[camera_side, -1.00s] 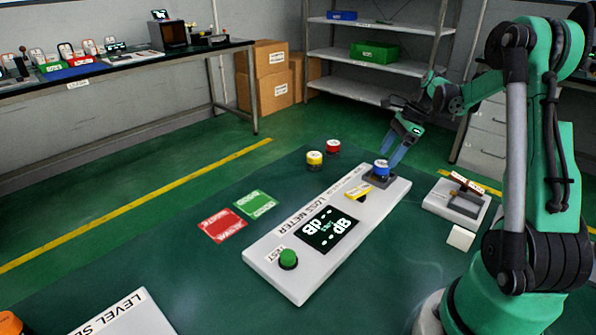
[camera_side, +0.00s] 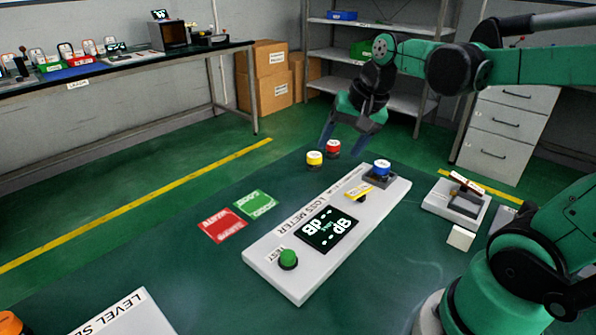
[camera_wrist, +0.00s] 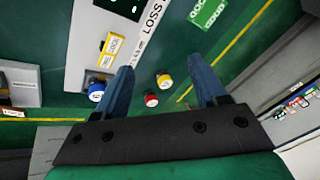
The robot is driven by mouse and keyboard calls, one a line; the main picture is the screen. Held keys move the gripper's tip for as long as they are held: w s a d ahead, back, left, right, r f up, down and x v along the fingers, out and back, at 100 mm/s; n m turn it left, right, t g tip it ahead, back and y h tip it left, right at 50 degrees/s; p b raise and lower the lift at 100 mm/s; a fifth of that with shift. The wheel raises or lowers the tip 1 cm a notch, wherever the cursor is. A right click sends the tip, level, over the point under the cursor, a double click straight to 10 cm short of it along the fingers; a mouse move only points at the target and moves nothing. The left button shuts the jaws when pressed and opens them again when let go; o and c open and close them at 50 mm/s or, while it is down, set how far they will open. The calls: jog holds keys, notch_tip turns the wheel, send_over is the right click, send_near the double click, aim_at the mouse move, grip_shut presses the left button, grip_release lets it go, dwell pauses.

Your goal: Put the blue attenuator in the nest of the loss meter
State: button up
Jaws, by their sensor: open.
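The blue attenuator (camera_side: 381,167) sits upright in the dark nest (camera_side: 379,180) at the far end of the white loss meter (camera_side: 290,255). The attenuator also shows in the wrist view (camera_wrist: 96,92), left of my fingers. My gripper (camera_side: 346,143) is open and empty, raised beyond the meter above the red attenuator (camera_side: 333,147) and yellow attenuator (camera_side: 314,158). In the wrist view the red attenuator (camera_wrist: 151,98) and yellow attenuator (camera_wrist: 165,80) appear between the open fingers (camera_wrist: 168,84). The meter's display (camera_side: 330,229) shows dashes and dB.
A green button (camera_side: 288,259) is at the meter's near end. Red (camera_side: 221,225) and green (camera_side: 255,204) labelled cards lie left of the meter. A grey-white device (camera_side: 456,203) and a small white block (camera_side: 461,238) are at right.

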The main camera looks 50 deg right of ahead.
jog(key=s+a+f+n+t, duration=0.2)
jog(key=a+n, duration=0.6)
jog(key=n, duration=0.2)
jog(key=shift+s+a+f+t, duration=0.25)
jog(key=shift+s+t, duration=0.05)
jog(key=shift+s, duration=0.05)
